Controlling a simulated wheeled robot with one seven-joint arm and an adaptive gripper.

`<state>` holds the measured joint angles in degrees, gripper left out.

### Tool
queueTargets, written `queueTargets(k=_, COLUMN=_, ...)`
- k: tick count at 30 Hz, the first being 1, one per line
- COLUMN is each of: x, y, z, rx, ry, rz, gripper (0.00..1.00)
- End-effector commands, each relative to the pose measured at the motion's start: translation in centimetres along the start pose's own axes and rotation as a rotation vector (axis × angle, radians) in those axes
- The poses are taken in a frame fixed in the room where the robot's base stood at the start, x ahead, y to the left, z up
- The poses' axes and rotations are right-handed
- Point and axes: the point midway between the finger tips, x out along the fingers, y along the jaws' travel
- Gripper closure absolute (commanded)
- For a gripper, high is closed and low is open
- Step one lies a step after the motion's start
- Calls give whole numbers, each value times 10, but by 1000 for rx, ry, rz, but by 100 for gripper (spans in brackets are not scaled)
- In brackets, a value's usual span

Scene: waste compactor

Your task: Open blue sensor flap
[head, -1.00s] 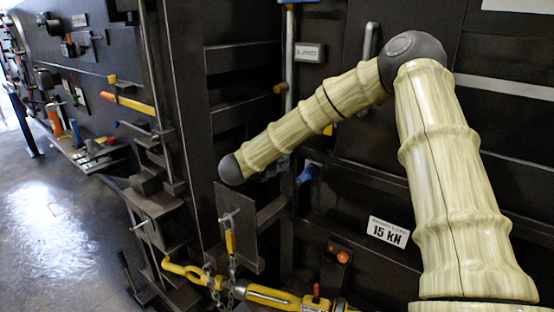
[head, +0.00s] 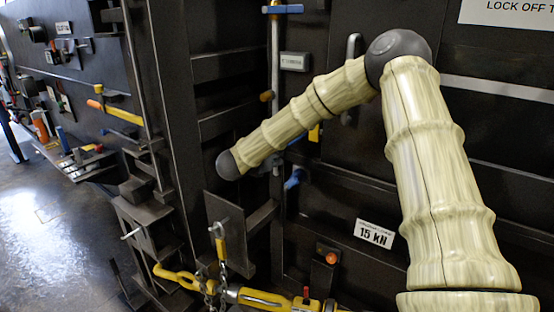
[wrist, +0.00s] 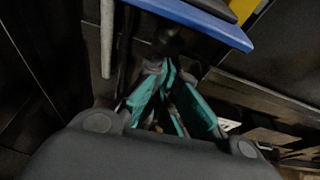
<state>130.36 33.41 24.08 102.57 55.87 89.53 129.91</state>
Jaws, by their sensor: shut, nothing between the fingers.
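A blue flat piece (wrist: 200,20), which looks like the blue sensor flap, crosses the top of the wrist view at a slant. My gripper (wrist: 168,70), with teal finger pads, is shut and empty just below it in that view. I cannot tell whether the fingertips touch the blue piece. In the head view a small blue part (head: 293,179) shows on the dark machine wall just below my forearm. I cannot tell if it is the same piece. My gripper is not clearly visible in the head view, where my arm covers that area.
A vertical grey rod (head: 275,60) with a blue top handle stands on the machine wall behind my forearm. A 15 KN sign (head: 374,234), an orange button (head: 331,258) and a yellow bar with chains (head: 255,297) are lower down. The floor (head: 45,230) at the left is open.

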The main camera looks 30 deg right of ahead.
Motion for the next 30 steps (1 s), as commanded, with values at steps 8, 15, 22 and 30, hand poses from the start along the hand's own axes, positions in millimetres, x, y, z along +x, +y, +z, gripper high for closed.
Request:
queueTargets(k=8, x=-6, y=0, z=7, rx=4, ry=77, rz=3, gripper=100)
queueTargets(k=15, x=-14, y=-1, z=20, rx=0, ry=164, rz=8, gripper=100)
queueTargets(k=22, x=-16, y=-1, z=22, rx=-3, ry=172, rz=9, gripper=100)
queueTargets(k=30, x=-15, y=-1, z=18, rx=-3, ry=172, rz=9, gripper=100)
